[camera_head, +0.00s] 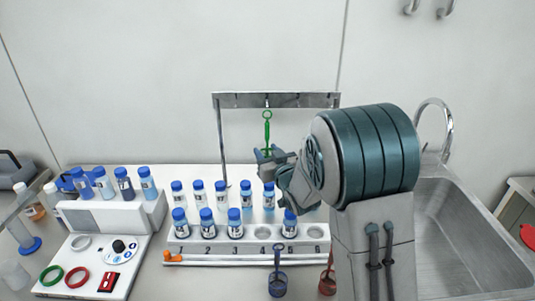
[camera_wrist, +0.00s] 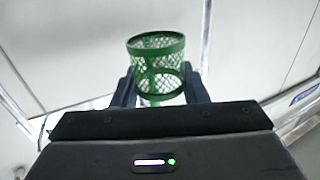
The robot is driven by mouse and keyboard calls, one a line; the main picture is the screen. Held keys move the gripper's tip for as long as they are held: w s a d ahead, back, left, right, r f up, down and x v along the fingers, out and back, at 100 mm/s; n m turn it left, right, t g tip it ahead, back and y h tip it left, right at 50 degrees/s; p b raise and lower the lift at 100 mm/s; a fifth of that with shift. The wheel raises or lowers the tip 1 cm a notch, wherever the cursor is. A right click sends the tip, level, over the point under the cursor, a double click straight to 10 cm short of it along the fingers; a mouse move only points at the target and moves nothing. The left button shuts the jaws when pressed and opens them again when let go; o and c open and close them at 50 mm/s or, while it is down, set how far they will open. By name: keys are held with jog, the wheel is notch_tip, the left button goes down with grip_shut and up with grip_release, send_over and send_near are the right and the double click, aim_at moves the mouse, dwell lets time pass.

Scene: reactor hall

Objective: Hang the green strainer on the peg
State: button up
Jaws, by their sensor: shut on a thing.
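The green strainer (camera_head: 267,128) is upright in the head view, with its handle and top ring pointing up. Its mesh basket (camera_wrist: 157,48) shows in the wrist view between the two dark fingers. My gripper (camera_head: 268,156) is shut on the strainer low down. I cannot tell whether the ring touches a peg. My arm hides the rack's right part.
A white numbered holder (camera_head: 212,249) with several blue-capped bottles stands below. A blue strainer (camera_head: 278,282) and a red strainer (camera_head: 327,284) are in front. A white device (camera_head: 90,265) with rings is at left. A sink (camera_head: 465,235) is at right.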

jog(key=shift+w+f+p, duration=0.15)
jog(key=shift+w+p, duration=0.9)
jog(key=shift+w, duration=0.75)
jog(key=shift+w+f+p, duration=0.1)
jog(key=shift+w+p, duration=0.9)
jog(key=shift+w, duration=0.75)
jog(key=shift+w+f+b, duration=0.6)
jog(key=shift+w+b, duration=0.15)
jog(key=shift+b, duration=0.6)
jog(key=o, duration=1)
jog(key=shift+o, duration=0.2)
